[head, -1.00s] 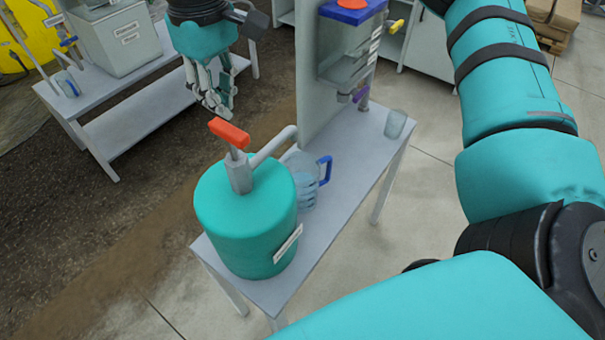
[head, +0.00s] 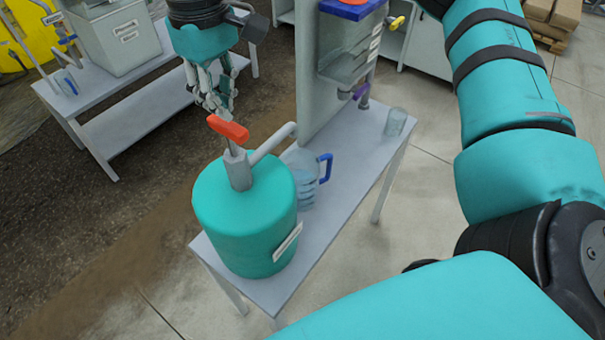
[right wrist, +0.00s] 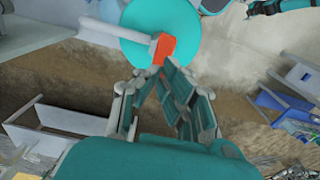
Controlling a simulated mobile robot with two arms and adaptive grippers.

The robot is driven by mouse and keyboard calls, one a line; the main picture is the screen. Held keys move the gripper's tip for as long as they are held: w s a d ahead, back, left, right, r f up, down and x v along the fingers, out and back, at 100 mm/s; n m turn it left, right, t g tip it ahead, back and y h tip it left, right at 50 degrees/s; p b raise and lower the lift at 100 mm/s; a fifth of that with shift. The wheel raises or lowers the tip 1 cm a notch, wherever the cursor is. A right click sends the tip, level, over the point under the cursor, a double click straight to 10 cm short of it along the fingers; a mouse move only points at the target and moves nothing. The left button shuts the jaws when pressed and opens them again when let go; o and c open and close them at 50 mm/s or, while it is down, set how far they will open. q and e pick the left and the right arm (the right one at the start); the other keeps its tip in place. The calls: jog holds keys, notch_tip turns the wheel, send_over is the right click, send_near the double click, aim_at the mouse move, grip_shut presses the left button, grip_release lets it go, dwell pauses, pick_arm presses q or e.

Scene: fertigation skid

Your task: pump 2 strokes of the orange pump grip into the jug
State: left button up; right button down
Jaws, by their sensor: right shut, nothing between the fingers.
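The orange pump grip (head: 228,128) sits on a metal stem above the teal pump drum (head: 245,220). It also shows in the right wrist view (right wrist: 164,50). The clear jug (head: 304,182) with a blue handle stands beside the drum, near the end of the grey spout (head: 272,143); how much is in it I cannot tell. My right gripper (head: 221,108) is shut and empty, its fingertips just above and behind the orange grip; whether they touch it I cannot tell. In the right wrist view its fingers (right wrist: 158,75) converge at the grip. My left gripper is not in view.
The drum and jug share a narrow grey table (head: 335,205). An upright panel (head: 322,75) carries a clear tank (head: 350,55) with a purple valve. A clear cup (head: 395,122) stands at the table's far end. Another bench (head: 140,95) is at the back left.

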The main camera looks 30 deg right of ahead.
aim_at(227, 123)
jog(key=shift+f, duration=0.2)
dwell(0.5)
jog(key=shift+f+b, duration=2.45)
jog(key=shift+f, duration=0.4)
jog(key=shift+r+p, duration=2)
jog(key=shift+r, duration=1.05)
jog(key=shift+f, duration=0.15)
